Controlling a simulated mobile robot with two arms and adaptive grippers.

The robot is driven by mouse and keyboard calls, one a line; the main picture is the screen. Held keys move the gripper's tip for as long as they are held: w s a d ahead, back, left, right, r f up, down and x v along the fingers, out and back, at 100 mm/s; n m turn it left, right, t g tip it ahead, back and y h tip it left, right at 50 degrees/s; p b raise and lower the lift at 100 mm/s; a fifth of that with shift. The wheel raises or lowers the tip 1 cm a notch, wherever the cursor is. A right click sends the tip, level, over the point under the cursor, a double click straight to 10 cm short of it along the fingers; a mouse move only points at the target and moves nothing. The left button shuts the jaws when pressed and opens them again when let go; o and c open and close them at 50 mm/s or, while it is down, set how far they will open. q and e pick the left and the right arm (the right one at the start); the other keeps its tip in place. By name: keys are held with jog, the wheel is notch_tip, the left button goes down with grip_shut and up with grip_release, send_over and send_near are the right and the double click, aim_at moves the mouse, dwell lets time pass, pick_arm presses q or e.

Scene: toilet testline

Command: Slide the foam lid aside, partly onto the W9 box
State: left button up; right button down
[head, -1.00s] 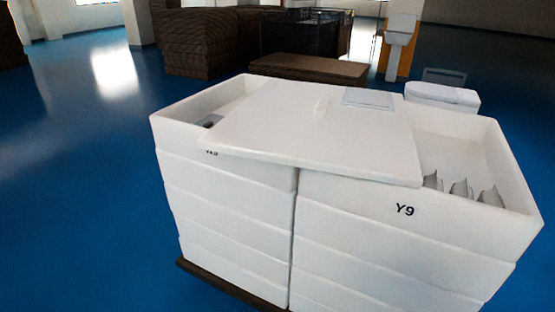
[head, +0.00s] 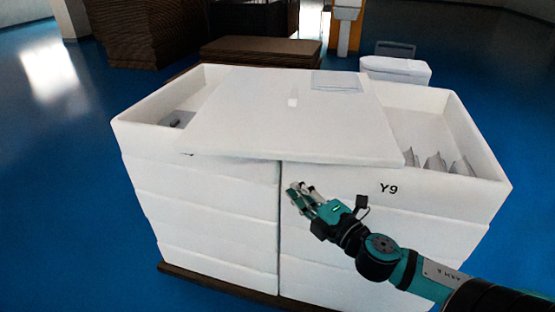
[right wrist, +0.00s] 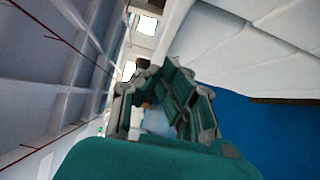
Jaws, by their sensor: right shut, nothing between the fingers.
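The white foam lid (head: 270,120) lies askew across the tops of two side-by-side stacks of white foam boxes. It covers parts of both top boxes. The right top box (head: 440,190) is marked Y9 and is open at its right end. The left top box (head: 150,140) is open at its left end; its label is mostly hidden under the lid edge, so I cannot read it. My right gripper (head: 303,194) is shut and empty in front of the stacks, below the lid's front edge. It also shows in the right wrist view (right wrist: 165,100). My left gripper is not in view.
Grey-white parts (head: 435,162) stand in the Y9 box. The stacks sit on a dark pallet (head: 215,284) on a blue floor. Behind them are brown stacked sheets (head: 262,50) and a white toilet-like unit (head: 396,70). Floor to the left is clear.

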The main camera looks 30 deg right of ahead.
aim_at(281, 146)
jog(key=w+p, duration=0.1)
jog(key=w, duration=0.3)
jog(key=w+d+p, duration=0.1)
jog(key=w+p, duration=0.1)
jog(key=w, duration=0.2)
jog(key=w+d+p, duration=0.1)
jog(key=w, duration=0.3)
jog(key=shift+w+d, duration=0.15)
jog(key=shift+w, duration=0.05)
jog(key=shift+w, duration=0.1)
jog(key=w+d, duration=0.4)
jog(key=shift+w+f+b, duration=0.1)
jog(key=shift+w+b, duration=0.05)
jog(key=shift+b, duration=0.25)
jog(key=shift+w+d, duration=0.2)
jog(key=shift+w, duration=0.1)
jog(key=shift+s, duration=0.15)
